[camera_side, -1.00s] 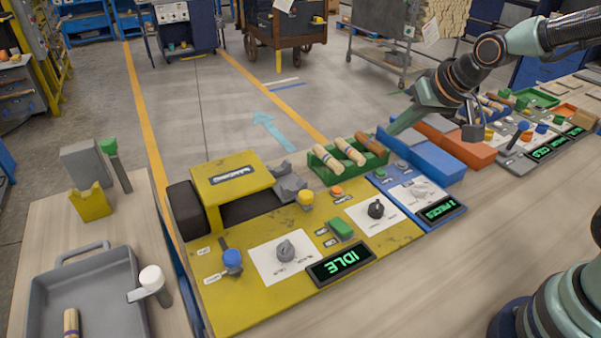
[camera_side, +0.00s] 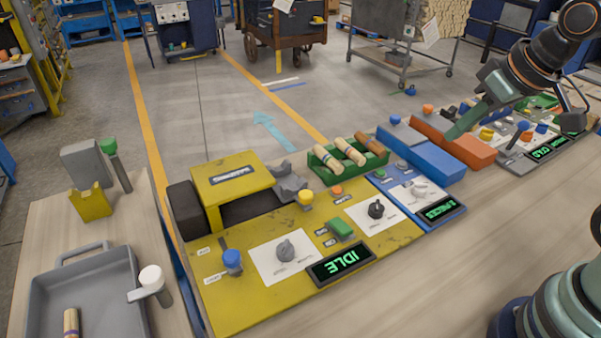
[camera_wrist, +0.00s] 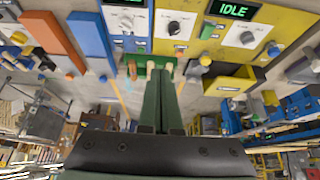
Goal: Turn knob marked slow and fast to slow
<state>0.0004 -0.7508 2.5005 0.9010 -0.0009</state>
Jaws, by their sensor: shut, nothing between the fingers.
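Three knobs sit on the panels: a grey knob (camera_side: 286,250) on a white plate on the yellow panel, a black knob (camera_side: 376,208) on another white plate, and a white knob (camera_side: 420,188) on the blue panel. Their markings are too small to read, so I cannot tell which is marked slow and fast. In the wrist view the black knob (camera_wrist: 174,28), grey knob (camera_wrist: 247,37) and white knob (camera_wrist: 126,22) appear near the top. My gripper (camera_side: 452,136) is shut and empty, above the orange and blue bins, apart from the knobs; its fingers (camera_wrist: 160,78) fill the middle of the wrist view.
The IDLE display (camera_side: 341,263) and a green button (camera_side: 341,229) are on the yellow panel (camera_side: 240,300). A green tray (camera_side: 322,170) holds wooden pieces behind it. The blue bin (camera_side: 430,160) and orange bin (camera_side: 465,148) stand right. The front of the table is clear.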

